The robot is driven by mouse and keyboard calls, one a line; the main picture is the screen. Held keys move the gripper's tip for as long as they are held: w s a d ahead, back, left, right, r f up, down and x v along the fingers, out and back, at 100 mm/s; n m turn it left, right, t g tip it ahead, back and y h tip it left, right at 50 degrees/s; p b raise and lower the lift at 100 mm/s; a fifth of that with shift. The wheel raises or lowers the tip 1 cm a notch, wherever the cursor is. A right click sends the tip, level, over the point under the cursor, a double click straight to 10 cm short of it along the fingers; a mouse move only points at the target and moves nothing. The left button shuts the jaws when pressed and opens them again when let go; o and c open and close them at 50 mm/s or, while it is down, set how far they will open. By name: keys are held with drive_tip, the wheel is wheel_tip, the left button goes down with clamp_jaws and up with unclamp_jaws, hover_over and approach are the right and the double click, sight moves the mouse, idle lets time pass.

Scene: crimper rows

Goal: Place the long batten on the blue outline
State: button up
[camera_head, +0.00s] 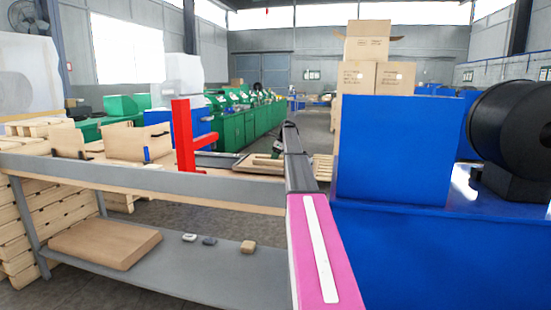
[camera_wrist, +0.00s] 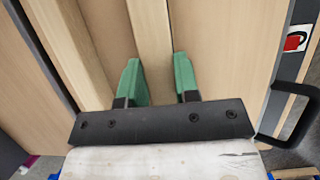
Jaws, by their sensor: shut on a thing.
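In the wrist view, my gripper (camera_wrist: 157,75) has green fingertips, one on each side of a pale wooden batten (camera_wrist: 151,30). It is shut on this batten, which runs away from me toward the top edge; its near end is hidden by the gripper. A second long pale wooden piece (camera_wrist: 60,45) lies to the left, slanting and apart from the fingers. In the head view, my arm reaches forward over the right end of the bench, and the batten cannot be made out clearly there. I cannot see the blue outline in either view.
A large blue box (camera_head: 395,150) stands close to the right of my arm. A black handle (camera_wrist: 290,115) shows at the wrist view's right.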

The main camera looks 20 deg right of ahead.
drive_tip(key=shift+f, duration=0.2)
drive_tip(key=o, duration=0.9)
drive_tip(key=shift+o, duration=0.2)
drive_tip(key=v, duration=1.2)
drive_tip(key=shift+r, duration=0.15)
